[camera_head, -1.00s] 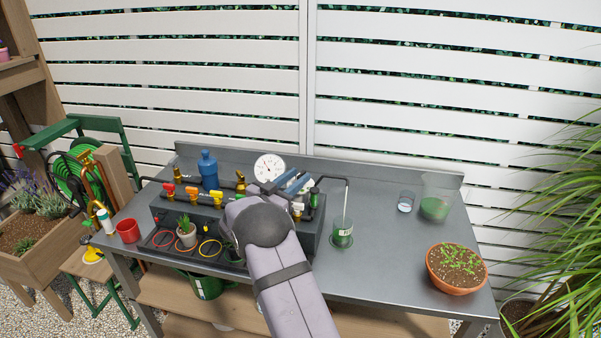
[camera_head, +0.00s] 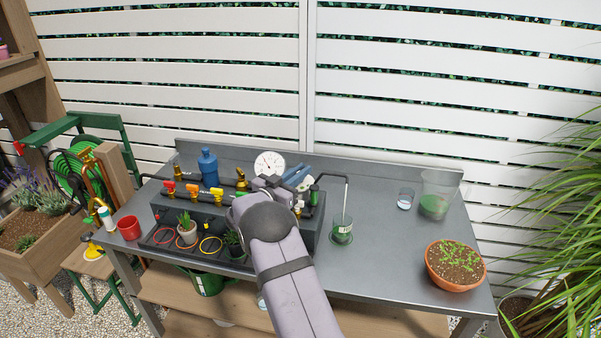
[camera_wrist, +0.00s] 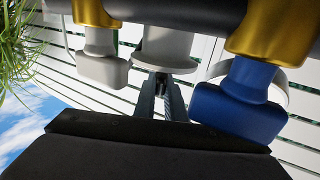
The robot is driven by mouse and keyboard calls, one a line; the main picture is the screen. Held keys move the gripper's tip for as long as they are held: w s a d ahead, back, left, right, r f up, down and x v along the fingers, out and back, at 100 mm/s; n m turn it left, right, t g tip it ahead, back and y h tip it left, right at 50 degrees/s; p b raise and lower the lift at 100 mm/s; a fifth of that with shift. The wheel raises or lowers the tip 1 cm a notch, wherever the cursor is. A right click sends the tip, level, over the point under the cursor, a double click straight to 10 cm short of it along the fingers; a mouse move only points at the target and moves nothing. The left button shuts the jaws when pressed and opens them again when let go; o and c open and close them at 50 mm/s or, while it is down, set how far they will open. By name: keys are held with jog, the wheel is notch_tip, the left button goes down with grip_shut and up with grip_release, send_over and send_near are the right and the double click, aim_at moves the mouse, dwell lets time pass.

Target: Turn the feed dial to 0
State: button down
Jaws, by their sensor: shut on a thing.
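In the wrist view a pale grey round body (camera_wrist: 168,50), which looks like the feed dial, projects from a dark bar. My gripper (camera_wrist: 163,88) reaches up to it, its narrow fingers closed on the dial's small end part. The dial's marks and setting cannot be read. In the head view my wrist and forearm cover the dial and the fingertips, over the right part of the dark manifold box (camera_head: 310,234).
In the wrist view a white valve handle (camera_wrist: 102,68) and a blue valve handle (camera_wrist: 238,105) flank the fingers closely. A white gauge (camera_head: 269,164) stands behind my arm. A glass (camera_head: 342,230) is right of the box. The bench (camera_head: 385,240) has bare room before the terracotta pot (camera_head: 456,266).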

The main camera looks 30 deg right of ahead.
jog(key=shift+m+g+h, duration=0.3)
jog(key=shift+m+g, duration=0.4)
jog(key=shift+g, duration=0.3)
jog(key=c, duration=1.8)
grip_release()
jog(key=shift+a, duration=0.15)
jog(key=shift+b+v, duration=1.2)
jog(key=shift+v, duration=2.3)
